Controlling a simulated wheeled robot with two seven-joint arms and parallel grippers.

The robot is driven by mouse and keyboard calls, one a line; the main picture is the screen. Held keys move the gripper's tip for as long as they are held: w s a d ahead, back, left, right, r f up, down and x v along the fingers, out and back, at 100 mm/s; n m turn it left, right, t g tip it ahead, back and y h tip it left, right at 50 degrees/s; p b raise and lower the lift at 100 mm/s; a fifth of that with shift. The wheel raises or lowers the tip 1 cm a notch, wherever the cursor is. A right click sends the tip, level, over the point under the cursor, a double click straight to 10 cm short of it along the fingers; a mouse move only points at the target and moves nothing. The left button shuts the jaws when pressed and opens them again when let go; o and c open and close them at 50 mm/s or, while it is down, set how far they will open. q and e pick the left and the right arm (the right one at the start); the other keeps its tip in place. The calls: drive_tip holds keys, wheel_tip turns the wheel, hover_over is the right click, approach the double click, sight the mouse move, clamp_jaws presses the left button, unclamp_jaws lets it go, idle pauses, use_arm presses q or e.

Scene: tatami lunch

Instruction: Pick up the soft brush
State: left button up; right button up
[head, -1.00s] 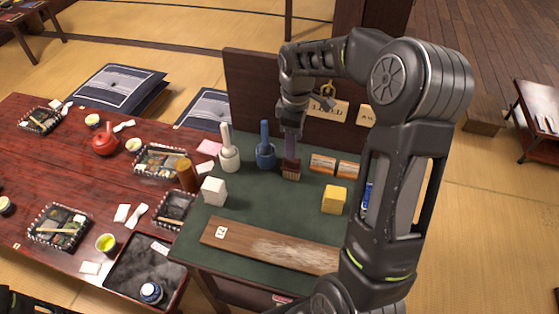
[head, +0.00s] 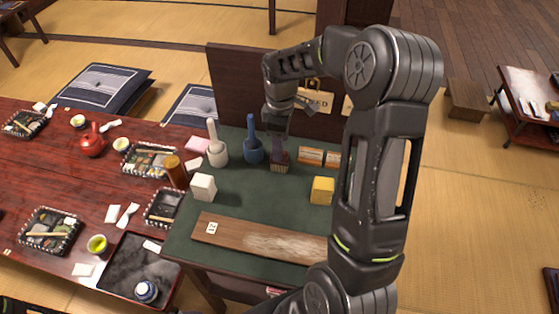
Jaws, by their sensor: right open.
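A brush with a brown bristle block (head: 279,167) stands bristles down on the green-topped table, near the back panel. It looks like the soft brush. My right gripper (head: 276,138) reaches down from above, with its open fingers at the brush's upper part. The fingers hide most of the handle, and I cannot tell whether they touch it. A blue upright piece (head: 253,153) and a white upright piece (head: 217,153), each with a tall handle, stand left of the brush. My left gripper is not in view.
Small orange-labelled boxes (head: 311,157) sit just right of the brush. A yellow block (head: 322,190), a white block (head: 204,187) and a long wooden board (head: 222,229) lie nearer me. The green top (head: 255,197) is bare between them. A red lunch table (head: 60,179) stands left.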

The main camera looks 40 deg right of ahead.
wheel_tip(320, 180, down, 4)
drive_tip(key=shift+a+f+p, duration=0.15)
drive_tip(key=shift+f+p, duration=0.1)
drive_tip(key=shift+p, duration=0.2)
drive_tip(key=shift+c, duration=0.6)
clamp_jaws()
